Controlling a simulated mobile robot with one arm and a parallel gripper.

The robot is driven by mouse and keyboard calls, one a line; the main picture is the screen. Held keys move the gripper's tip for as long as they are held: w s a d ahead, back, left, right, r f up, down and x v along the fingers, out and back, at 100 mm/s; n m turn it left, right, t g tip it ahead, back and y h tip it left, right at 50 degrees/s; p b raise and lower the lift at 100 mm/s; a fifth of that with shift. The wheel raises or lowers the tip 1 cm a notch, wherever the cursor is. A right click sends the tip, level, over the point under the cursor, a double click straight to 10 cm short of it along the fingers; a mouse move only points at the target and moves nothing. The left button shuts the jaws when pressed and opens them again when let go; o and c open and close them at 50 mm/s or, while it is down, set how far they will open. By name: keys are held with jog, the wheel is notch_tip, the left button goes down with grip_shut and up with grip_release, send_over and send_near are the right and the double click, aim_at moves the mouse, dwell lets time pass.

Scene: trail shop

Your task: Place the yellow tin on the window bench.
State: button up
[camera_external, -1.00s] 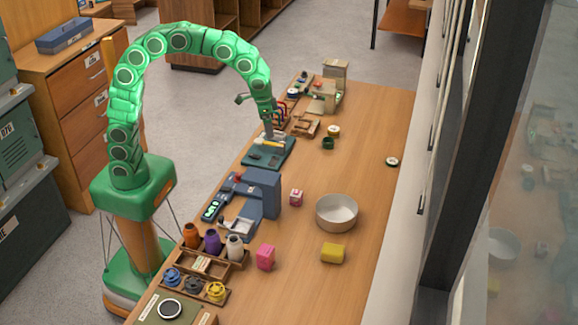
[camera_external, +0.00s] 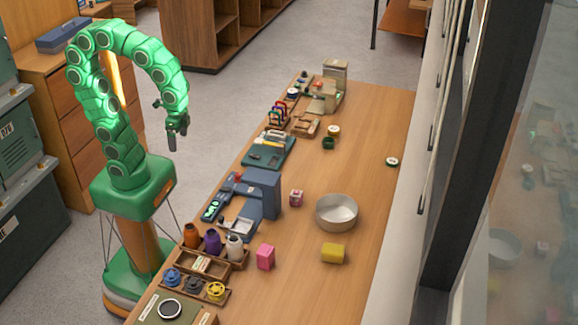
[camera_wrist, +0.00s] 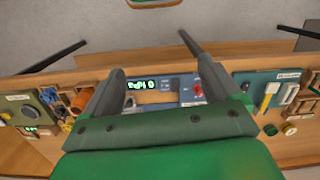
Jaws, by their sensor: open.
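A yellow block-like item (camera_external: 333,253), the likeliest yellow tin, lies on the long wooden bench (camera_external: 365,155) beside the window, in front of the round bowl. I cannot tell for sure that it is a tin. My gripper (camera_external: 174,141) is open and empty, pointing down off the bench's left edge, well apart from the yellow item. In the wrist view my gripper (camera_wrist: 150,70) has its fingers spread, with nothing held between them. I cannot make out the yellow item in that view.
A pale bowl (camera_external: 336,213) and a pink block (camera_external: 265,257) stand near the yellow item. A blue-grey machine (camera_external: 262,190), a teal board (camera_external: 268,153) and jars in a wooden rack line the bench's left side. The bench's right side is mostly clear.

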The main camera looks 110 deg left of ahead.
jog(key=s+d+f+m, duration=0.1)
jog(key=s+d, duration=0.1)
jog(key=s, duration=0.6)
jog(key=shift+s+d+f+g, duration=0.15)
jog(key=shift+s+f+g, duration=0.15)
jog(key=shift+s+f, duration=0.1)
